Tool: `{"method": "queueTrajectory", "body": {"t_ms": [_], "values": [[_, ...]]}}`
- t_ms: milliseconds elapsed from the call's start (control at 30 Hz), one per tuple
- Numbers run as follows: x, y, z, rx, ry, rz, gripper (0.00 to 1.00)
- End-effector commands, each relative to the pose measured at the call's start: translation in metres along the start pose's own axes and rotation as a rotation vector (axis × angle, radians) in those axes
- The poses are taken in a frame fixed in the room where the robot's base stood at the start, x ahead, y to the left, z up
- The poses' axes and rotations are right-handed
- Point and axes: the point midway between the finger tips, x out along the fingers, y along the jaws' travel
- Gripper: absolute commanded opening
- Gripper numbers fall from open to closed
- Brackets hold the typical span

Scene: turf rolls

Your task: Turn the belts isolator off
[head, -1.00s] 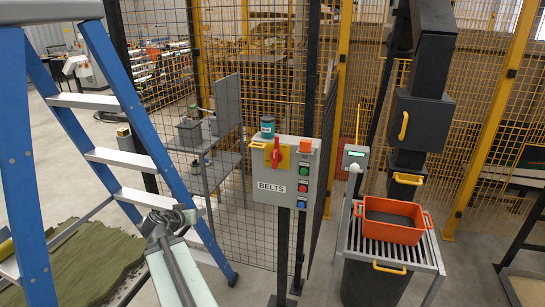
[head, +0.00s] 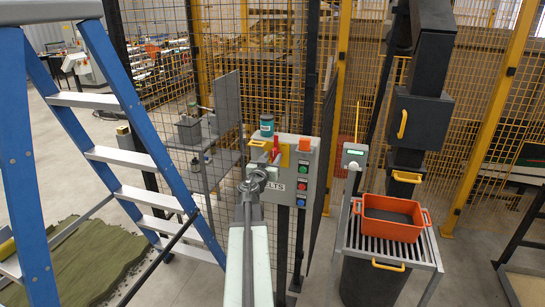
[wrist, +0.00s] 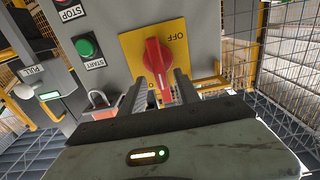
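The belts isolator is a red handle (head: 276,148) on a yellow plate (head: 284,156), on the grey box labelled BELTS (head: 294,172). In the head view the handle stands roughly upright and is partly hidden. In the wrist view, which looks turned over, the red handle (wrist: 155,62) is on the yellow plate (wrist: 189,47) with OFF beside it. My gripper (head: 256,177) is in front of the box and covers part of the BELTS label. In the wrist view my gripper (wrist: 162,80) is open, its fingers apart on either side of the handle's near end. Contact cannot be told.
Green START (wrist: 86,46) and red STOP buttons are close beside the handle. A padlock (wrist: 97,101) shows near my left finger in the wrist view. A teal tin (head: 266,126) stands on the box. A blue stepladder (head: 92,140) is left; an orange crate (head: 394,232) is right.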

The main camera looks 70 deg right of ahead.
Motion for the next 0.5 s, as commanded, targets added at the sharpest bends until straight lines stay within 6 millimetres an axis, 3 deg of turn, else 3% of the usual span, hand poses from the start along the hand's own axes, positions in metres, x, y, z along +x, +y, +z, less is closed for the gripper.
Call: {"method": "queueTrajectory", "body": {"t_ms": [100,367,500], "values": [[0.02,-0.002,0.0,0.0,0.0,-0.001,0.38],[0.022,-0.001,0.0,0.0,0.0,-0.002,0.38],[0.022,-0.001,0.0,0.0,0.0,-0.002,0.02]]}}
